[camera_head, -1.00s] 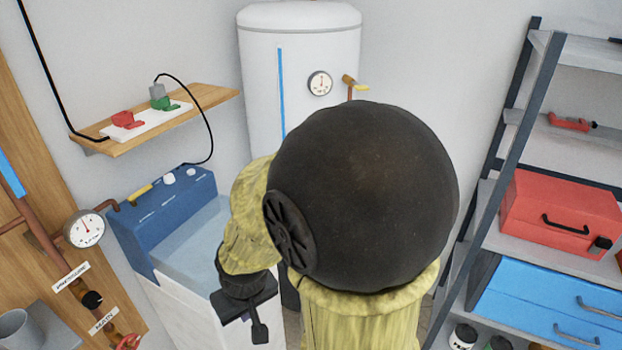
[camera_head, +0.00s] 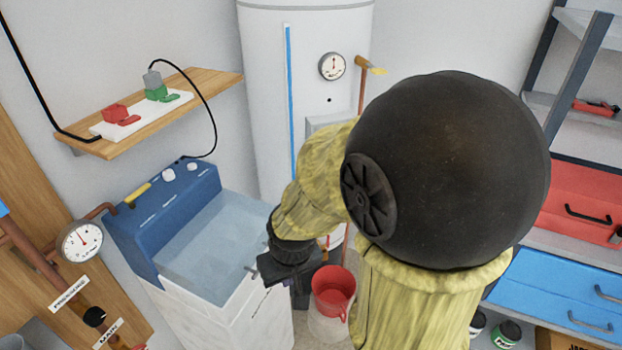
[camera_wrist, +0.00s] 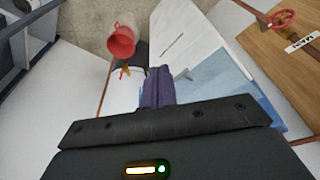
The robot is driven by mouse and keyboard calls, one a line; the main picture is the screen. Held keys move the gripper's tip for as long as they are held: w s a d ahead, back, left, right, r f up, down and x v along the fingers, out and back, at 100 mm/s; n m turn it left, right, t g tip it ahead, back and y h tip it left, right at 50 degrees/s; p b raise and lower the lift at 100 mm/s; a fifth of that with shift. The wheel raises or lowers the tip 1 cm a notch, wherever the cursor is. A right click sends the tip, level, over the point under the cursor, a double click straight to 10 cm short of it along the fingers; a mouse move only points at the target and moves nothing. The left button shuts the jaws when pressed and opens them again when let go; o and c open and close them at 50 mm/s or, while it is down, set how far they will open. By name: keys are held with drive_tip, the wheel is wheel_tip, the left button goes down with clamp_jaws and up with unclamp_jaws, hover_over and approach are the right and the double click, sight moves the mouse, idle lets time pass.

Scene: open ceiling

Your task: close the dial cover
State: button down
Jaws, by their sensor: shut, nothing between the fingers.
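The white tank (camera_head: 262,95) stands behind my arm in the head view, with a round dial gauge (camera_head: 332,66) on its front. Below the gauge is a grey panel (camera_head: 322,122), mostly hidden by my arm. I cannot tell whether this panel is the dial cover, or how far open it stands. My gripper (camera_head: 272,272) is shut and empty, in front of the tank and beside the right edge of the white washing machine (camera_head: 225,315). In the wrist view my gripper (camera_wrist: 158,72) shows its fingers together, with nothing held.
The washer has a pale blue top (camera_head: 215,255) and a blue control panel (camera_head: 165,215). A wooden wall shelf (camera_head: 205,88) is at left, a metal rack (camera_head: 575,75) at right. Another gauge (camera_head: 80,241) is at left.

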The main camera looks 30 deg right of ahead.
drive_tip(key=w+f+n+t+h+b, duration=0.1)
drive_tip(key=w+f+n+t, duration=0.15)
drive_tip(key=w, duration=0.55)
drive_tip(key=w+f+n+t+h+b, duration=0.15)
drive_tip(key=w+t, duration=0.25)
drive_tip(key=w, duration=0.5)
drive_tip(key=w+d+r+n+t+h+b, duration=0.2)
drive_tip(key=w+d+r+n+h, duration=0.1)
drive_tip(key=h, duration=0.8)
drive_tip(key=shift+d+r+n+h+b, duration=0.35)
drive_tip(key=shift+d+r, duration=0.2)
drive_tip(key=shift+d, duration=0.65)
drive_tip(key=shift+w+d, duration=0.1)
drive_tip(key=s+d+p+x, duration=0.1)
drive_tip(key=s+x, duration=0.1)
drive_tip(key=x, duration=1)
drive_tip(key=shift+d, duration=0.55)
